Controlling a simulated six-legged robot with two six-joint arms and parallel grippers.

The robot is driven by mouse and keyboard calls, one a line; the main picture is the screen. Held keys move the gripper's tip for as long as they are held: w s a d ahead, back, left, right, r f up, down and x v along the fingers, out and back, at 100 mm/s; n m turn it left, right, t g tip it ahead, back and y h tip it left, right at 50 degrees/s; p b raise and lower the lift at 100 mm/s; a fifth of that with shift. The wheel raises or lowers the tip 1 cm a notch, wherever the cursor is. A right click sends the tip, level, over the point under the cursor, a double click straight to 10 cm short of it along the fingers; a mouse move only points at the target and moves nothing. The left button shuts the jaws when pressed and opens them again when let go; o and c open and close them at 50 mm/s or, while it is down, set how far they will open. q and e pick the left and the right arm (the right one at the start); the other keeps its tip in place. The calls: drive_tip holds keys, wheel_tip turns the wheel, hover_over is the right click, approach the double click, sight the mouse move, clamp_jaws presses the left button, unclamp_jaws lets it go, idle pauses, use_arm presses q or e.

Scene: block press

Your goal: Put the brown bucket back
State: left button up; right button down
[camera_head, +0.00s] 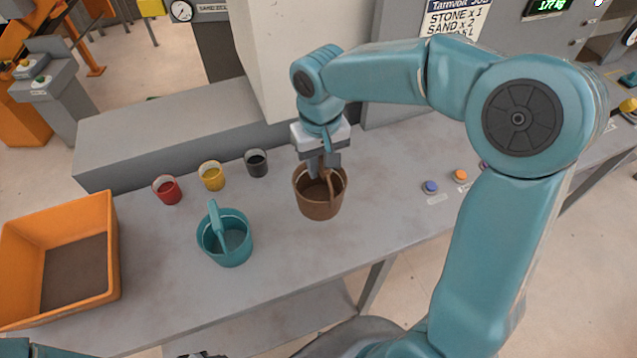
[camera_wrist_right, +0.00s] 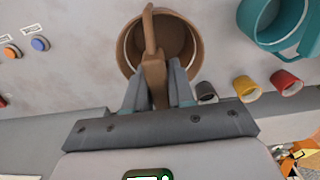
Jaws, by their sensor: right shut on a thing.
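The brown bucket (camera_head: 319,204) is upright at the middle of the grey table in the head view. I cannot tell whether its base touches the table. My right gripper (camera_head: 321,167) is above the bucket, shut on its handle. In the right wrist view the fingers (camera_wrist_right: 157,88) pinch the brown handle (camera_wrist_right: 150,35), and the bucket's open rim (camera_wrist_right: 125,50) shows behind; its inside looks empty. My left gripper is not in view; only a bit of my left arm shows at the bottom left.
A teal bucket (camera_head: 226,246) with a handle stands left of the brown one. Red (camera_head: 168,191), yellow (camera_head: 212,177) and black (camera_head: 257,164) cups stand behind it. An orange bin (camera_head: 112,240) is at far left. Coloured buttons (camera_head: 430,187) lie to the right. The table's front middle is clear.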

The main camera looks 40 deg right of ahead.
sight(318, 184)
wheel_tip(318, 184, down, 7)
drive_tip(key=shift+w, duration=0.1)
drive_tip(key=shift+w+a+f, duration=0.1)
drive_tip(key=shift+w+f, duration=0.05)
drive_tip(key=shift+w, duration=0.05)
drive_tip(key=shift+s, duration=0.3)
drive_tip(key=shift+f, duration=0.15)
drive_tip(key=c, duration=1)
unclamp_jaws()
drive_tip(key=shift+w, duration=0.15)
drive_tip(key=shift+o, duration=0.2)
drive_tip(key=shift+w, duration=0.1)
drive_tip(key=shift+s+r, duration=0.2)
wheel_tip(318, 184, up, 12)
drive_tip(key=shift+w+f, duration=0.15)
drive_tip(key=shift+f, duration=0.1)
drive_tip(key=shift+s+r, duration=0.2)
drive_tip(key=shift+r, duration=0.15)
drive_tip(key=shift+w+f, duration=0.1)
drive_tip(key=shift+w, duration=0.05)
